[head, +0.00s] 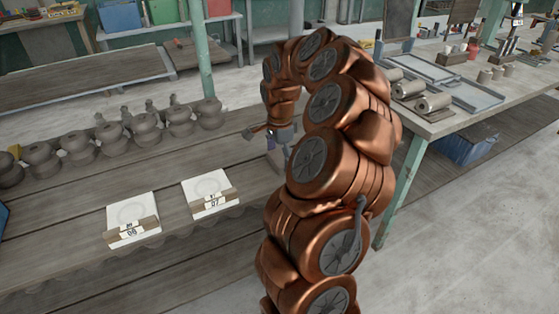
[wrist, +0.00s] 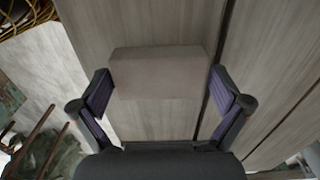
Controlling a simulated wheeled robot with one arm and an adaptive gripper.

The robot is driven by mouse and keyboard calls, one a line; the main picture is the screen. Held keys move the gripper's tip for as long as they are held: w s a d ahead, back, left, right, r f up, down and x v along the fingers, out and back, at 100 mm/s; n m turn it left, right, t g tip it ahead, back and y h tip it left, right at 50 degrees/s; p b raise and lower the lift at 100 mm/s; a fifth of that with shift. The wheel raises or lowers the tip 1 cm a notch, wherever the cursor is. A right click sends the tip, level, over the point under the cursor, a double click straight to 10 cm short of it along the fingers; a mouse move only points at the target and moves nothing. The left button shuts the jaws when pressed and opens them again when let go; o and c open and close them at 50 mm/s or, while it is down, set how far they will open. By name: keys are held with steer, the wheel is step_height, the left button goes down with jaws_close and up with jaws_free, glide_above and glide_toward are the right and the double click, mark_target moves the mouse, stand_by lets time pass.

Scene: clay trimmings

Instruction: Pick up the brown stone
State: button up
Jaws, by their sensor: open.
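A plain, box-shaped brownish-grey block (wrist: 158,72), which looks like the brown stone, lies on pale wooden boards in the wrist view. My gripper (wrist: 160,92) is open, with one purple-padded finger on each side of the block's near end. A gap shows beside the right finger; the left fingertip is very close to the block's edge, and I cannot tell whether they touch. In the head view my gripper (head: 263,144) is over the right part of the plank bench, and I cannot make out the block there.
The plank bench (head: 75,207) holds a row of dark clay pots (head: 145,128) and two white cards, the left one (head: 132,213) and the right one (head: 209,189). A green post (head: 203,55) stands behind. A table (head: 435,125) with trays and cylinders is at right.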

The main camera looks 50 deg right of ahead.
mark_target(281, 157)
steer(key=c, duration=1)
steer(key=shift+r, duration=0.15)
steer(key=shift+r+b, duration=0.35)
steer(key=shift+r, duration=1.05)
steer(key=shift+s+r, duration=0.1)
steer(key=shift+r, duration=0.2)
steer(key=s+d+b, duration=0.1)
steer(key=s, duration=0.4)
steer(key=s+d+r, duration=0.1)
steer(key=s+d, duration=0.1)
steer(key=s, duration=0.3)
steer(key=s+d+b, duration=0.1)
steer(key=s, duration=0.4)
steer(key=shift+s+d+r+b, duration=0.1)
steer(key=shift+d+r+b, duration=0.1)
steer(key=shift+d+b, duration=0.15)
